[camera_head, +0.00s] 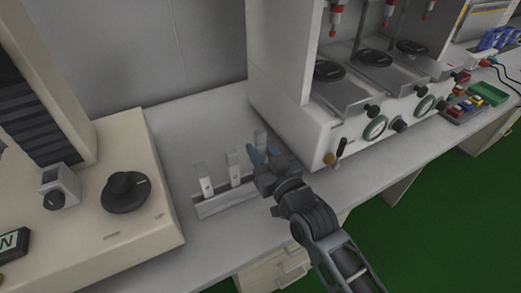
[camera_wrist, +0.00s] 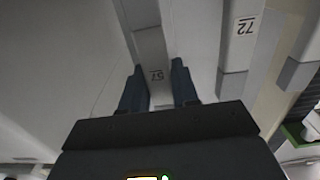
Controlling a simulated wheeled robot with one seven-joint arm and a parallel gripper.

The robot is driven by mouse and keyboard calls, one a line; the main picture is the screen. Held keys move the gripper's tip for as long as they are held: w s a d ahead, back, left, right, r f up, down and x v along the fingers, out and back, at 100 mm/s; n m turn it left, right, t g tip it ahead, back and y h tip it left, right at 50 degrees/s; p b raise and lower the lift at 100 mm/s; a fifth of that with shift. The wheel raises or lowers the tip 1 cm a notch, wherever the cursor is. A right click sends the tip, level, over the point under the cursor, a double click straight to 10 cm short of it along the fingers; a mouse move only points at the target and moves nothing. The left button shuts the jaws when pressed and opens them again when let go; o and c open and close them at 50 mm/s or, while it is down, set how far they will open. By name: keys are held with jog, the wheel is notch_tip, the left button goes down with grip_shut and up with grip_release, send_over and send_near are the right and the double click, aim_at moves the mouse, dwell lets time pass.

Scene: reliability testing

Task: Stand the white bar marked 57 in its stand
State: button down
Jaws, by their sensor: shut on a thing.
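In the head view, my gripper (camera_head: 262,157) is shut on this bar (camera_head: 261,137), whose upper part shows behind the fingers and looks about upright. The low, light stand (camera_head: 225,204) lies on the bench just left of my gripper. My gripper hides the bar's lower end, so I cannot tell whether it touches the stand.
Two more white bars stand upright in the stand, one at left (camera_head: 205,181) and one in the middle (camera_head: 235,170). The wrist view shows a bar marked 72 (camera_wrist: 242,35) beside mine. A beige machine (camera_head: 125,225) is at left, a white tester (camera_head: 290,115) at right.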

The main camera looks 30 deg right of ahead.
jog(key=shift+f, duration=0.25)
jog(key=shift+f+b, duration=0.35)
jog(key=shift+b, duration=0.15)
jog(key=shift+f+b, duration=0.55)
jog(key=shift+f, duration=0.15)
